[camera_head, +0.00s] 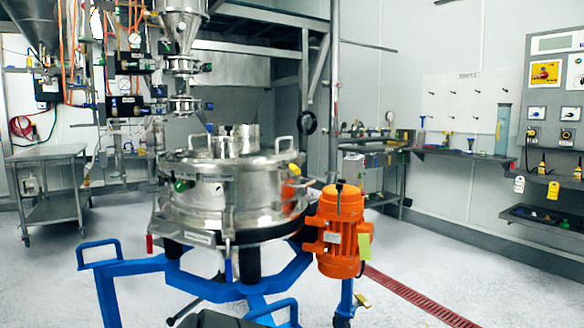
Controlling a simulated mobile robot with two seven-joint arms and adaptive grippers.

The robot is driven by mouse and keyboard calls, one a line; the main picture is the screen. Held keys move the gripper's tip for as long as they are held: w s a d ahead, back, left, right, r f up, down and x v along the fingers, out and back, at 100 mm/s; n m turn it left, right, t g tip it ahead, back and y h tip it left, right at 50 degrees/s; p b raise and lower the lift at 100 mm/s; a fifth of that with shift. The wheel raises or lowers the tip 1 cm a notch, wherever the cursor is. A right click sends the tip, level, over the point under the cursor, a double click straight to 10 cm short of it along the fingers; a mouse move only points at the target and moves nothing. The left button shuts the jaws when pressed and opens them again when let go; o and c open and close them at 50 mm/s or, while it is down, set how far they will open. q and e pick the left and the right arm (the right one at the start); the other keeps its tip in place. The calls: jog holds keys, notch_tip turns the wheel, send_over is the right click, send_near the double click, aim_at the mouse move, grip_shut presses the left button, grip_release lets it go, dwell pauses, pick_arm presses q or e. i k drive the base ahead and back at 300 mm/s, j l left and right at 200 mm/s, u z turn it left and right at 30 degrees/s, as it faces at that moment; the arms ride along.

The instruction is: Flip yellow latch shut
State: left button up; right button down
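A yellow latch (294,169) shows as a small yellow handle at the right side of the round steel powder sifter (228,190), near the rim of its lid. It is too small to tell whether the latch is open or shut. Other coloured handles sit around the sifter: a green one (181,186) at its left side, a red one (149,243) hanging at the lower left and a blue one (228,270) hanging at the front. Neither of my grippers is in view.
The sifter stands on a blue tubular frame (190,277). An orange motor (341,232) juts out at its right. A steel cart (50,187) stands at the left, and a workbench (450,153) lines the right wall. The floor between is mostly clear, with a red drain grate (420,299).

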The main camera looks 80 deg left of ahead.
aim_at(293, 168)
jog(key=i+j+u, duration=0.1)
jog(key=u, duration=0.3)
jog(key=i+u, duration=0.5)
jog(key=u, duration=0.25)
jog(key=i+l+u, duration=0.15)
jog(key=u, duration=0.25)
jog(key=i+j+u, duration=0.1)
jog(key=u, duration=0.3)
jog(key=i+u, duration=0.45)
jog(key=u, duration=0.3)
jog(key=i+l+u, duration=0.1)
jog(key=u, duration=0.3)
jog(key=i+l+u, duration=0.15)
jog(key=l, duration=0.1)
